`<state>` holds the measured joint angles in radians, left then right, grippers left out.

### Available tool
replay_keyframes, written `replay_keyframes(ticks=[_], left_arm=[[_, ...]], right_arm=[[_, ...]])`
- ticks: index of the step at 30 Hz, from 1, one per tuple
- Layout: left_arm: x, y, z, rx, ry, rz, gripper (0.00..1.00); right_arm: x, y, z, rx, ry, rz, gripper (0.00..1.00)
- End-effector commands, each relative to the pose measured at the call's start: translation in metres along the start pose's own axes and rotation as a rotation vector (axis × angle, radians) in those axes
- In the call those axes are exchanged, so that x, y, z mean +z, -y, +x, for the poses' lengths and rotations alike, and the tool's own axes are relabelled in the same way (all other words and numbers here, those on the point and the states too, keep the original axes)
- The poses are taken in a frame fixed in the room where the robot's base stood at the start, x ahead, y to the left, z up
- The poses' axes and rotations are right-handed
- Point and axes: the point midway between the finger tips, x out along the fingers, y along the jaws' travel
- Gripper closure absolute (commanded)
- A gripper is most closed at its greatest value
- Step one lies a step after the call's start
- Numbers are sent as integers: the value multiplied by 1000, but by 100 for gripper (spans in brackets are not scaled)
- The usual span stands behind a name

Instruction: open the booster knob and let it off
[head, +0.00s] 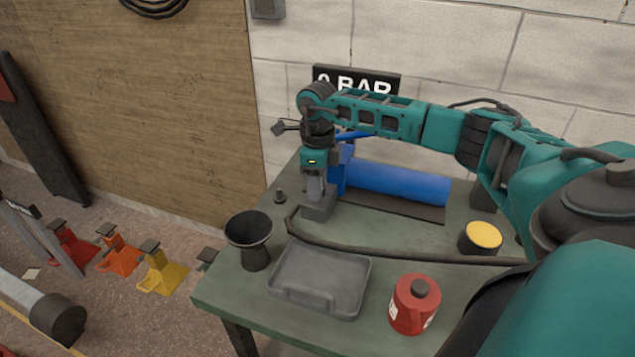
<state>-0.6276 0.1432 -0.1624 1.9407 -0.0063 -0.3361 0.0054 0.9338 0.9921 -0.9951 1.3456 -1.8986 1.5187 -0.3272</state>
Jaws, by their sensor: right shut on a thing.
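The booster (395,184) is a blue cylinder lying on its side on a dark base on the green bench. A grey block (318,208) sits at its left end. My right gripper (315,192) points down over this block, with its fingers closed together just above it. The booster knob is hidden between the fingers, so its turn cannot be seen. A black sign (357,80) on the wall behind reads "0 BAR", partly covered by my right arm. My left gripper is not in view.
The bench (225,293) also carries a black funnel-shaped cup (249,230), a grey tray (320,278), a red canister (413,305), a yellow-topped tin (481,238) and a small dark fitting (280,196). A dark hose (390,254) runs across it. Coloured stands (163,275) are on the floor at left.

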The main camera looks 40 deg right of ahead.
Motion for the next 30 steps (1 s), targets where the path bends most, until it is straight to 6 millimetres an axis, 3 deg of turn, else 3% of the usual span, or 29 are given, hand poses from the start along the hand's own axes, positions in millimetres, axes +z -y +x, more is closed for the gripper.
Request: replay_keyframes(ticks=[9,10,18,26,30], left_arm=[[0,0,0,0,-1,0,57],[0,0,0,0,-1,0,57],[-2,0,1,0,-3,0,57],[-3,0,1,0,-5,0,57],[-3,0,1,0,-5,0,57]], right_arm=[[1,1,-2,-2,5,0,91],[1,1,-2,-2,5,0,60],[1,0,-1,-1,3,0,35],[0,0,-2,-1,2,0,35],[1,1,-17,-3,5,1,35]])
